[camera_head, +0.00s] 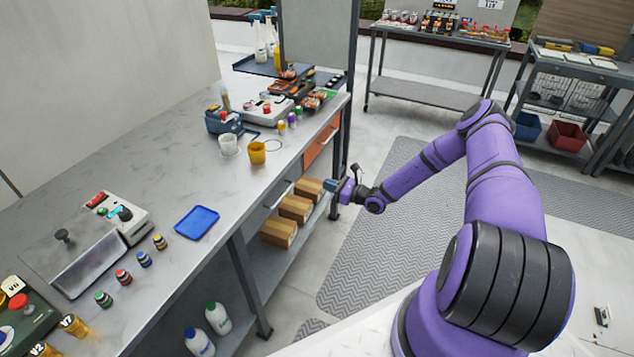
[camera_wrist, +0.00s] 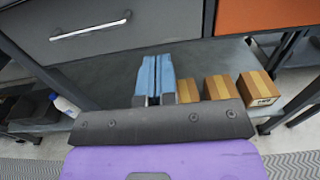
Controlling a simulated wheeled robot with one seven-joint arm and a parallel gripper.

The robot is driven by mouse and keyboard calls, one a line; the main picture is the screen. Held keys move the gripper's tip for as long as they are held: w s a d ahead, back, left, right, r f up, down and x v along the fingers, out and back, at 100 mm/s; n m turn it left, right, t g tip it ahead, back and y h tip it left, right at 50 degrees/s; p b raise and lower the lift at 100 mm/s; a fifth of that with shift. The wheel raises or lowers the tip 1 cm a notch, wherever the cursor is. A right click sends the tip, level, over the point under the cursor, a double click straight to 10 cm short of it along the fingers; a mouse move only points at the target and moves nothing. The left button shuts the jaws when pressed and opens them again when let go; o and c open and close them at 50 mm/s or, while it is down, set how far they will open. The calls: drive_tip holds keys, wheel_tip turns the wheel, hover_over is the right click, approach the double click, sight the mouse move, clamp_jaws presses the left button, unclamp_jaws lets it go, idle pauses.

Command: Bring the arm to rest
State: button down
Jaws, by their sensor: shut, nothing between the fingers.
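My gripper (camera_head: 331,185) is at the end of my purple arm, in front of the bench's lower shelf and beside the cardboard boxes. In the wrist view its two blue fingers (camera_wrist: 155,76) are pressed together with nothing between them. The arm (camera_head: 430,160) is stretched out from the right toward the bench, with the gripper below the level of the bench top.
The bench (camera_head: 130,165) fills the left, with a blue tray (camera_head: 197,222) on top. Cardboard boxes (camera_head: 295,208) sit on its lower shelf. An orange drawer (camera_head: 320,142) and grey drawer (camera_wrist: 90,30) are shut. Open floor (camera_head: 375,235) with a grey mat lies right of the bench.

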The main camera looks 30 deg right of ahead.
drive_tip(key=s+a+r+n+g+h, duration=0.1)
drive_tip(key=s+a+r+n+g, duration=0.5)
drive_tip(key=r, duration=0.6)
drive_tip(key=s+a+r+n+g, duration=0.1)
drive_tip(key=s+r+n+g, duration=0.15)
drive_tip(key=r+n, duration=0.7)
drive_tip(key=s+a+r+n+g+h, duration=0.1)
drive_tip(key=s+a+r+n+g, duration=0.35)
drive_tip(key=r, duration=1.05)
drive_tip(key=s+a+r+n+h, duration=0.2)
drive_tip(key=s+r+n+h, duration=0.3)
drive_tip(key=s+r, duration=0.8)
drive_tip(key=s+d+r+n+t+h, duration=0.1)
drive_tip(key=s+r+t+h, duration=0.1)
drive_tip(key=s, duration=0.6)
drive_tip(key=s+d+r+n+t+h, duration=0.2)
drive_tip(key=s+r, duration=0.2)
drive_tip(key=s, duration=0.3)
drive_tip(key=shift+s, duration=0.4)
drive_tip(key=shift+a+r, duration=0.1)
drive_tip(key=shift+a, duration=0.05)
